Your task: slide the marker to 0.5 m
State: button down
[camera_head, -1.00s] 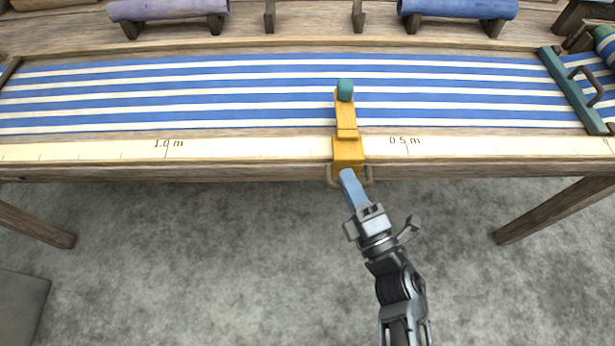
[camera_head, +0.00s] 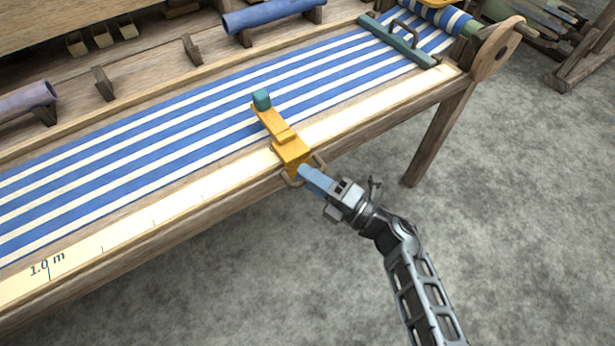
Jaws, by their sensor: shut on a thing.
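The marker (camera_head: 290,149) is a yellow slider with a teal block at its far end. It sits across the pale ruler strip (camera_head: 215,190) and reaches over the striped cloth. The "1.0 m" label (camera_head: 47,265) is at the lower left. I see no "0.5 m" label; the marker covers part of the strip. My gripper (camera_head: 308,174) is shut on the marker at its near end, by a brown loop at the table's front edge. The exact contact is too small to make out.
Blue and white striped cloth (camera_head: 160,145) covers the loom bed. A teal bar with a handle (camera_head: 405,45) lies across its far right end. A blue roll (camera_head: 275,15) rests behind. A wooden leg (camera_head: 436,140) stands right of my arm. The grey floor in front is open.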

jog(key=c, duration=1.1)
grip_release()
jog(key=shift+b+v, duration=0.65)
jog(key=shift+v, duration=3.25)
jog(key=shift+s+f, duration=0.1)
jog(key=s+d+r+m+t+h, duration=0.35)
jog(key=s+d+m+h, duration=0.2)
jog(key=s+m, duration=0.35)
jog(key=s+d+r+m+t+h, duration=0.2)
jog(key=s+d+m+t+h, duration=0.35)
jog(key=s, duration=0.55)
jog(key=s+d+r+m+g+h, duration=0.1)
jog(key=s+r+m+g, duration=0.1)
jog(key=s+r+m, duration=0.1)
jog(key=s+r+m+g+h, duration=0.1)
jog(key=s+r+m+h, duration=0.1)
jog(key=s+m, duration=0.4)
jog(key=s+d+r+m+g+h, duration=0.1)
jog(key=s+r+m+g+h, duration=0.1)
jog(key=s+r+m, duration=0.2)
jog(key=shift+s+d+r+m+g, duration=0.1)
jog(key=shift+d+m+g, duration=0.05)
jog(key=shift+m, duration=0.45)
jog(key=shift+s+d+m+g, duration=0.1)
jog(key=shift+d+m+g, duration=0.05)
jog(key=shift+m, duration=0.4)
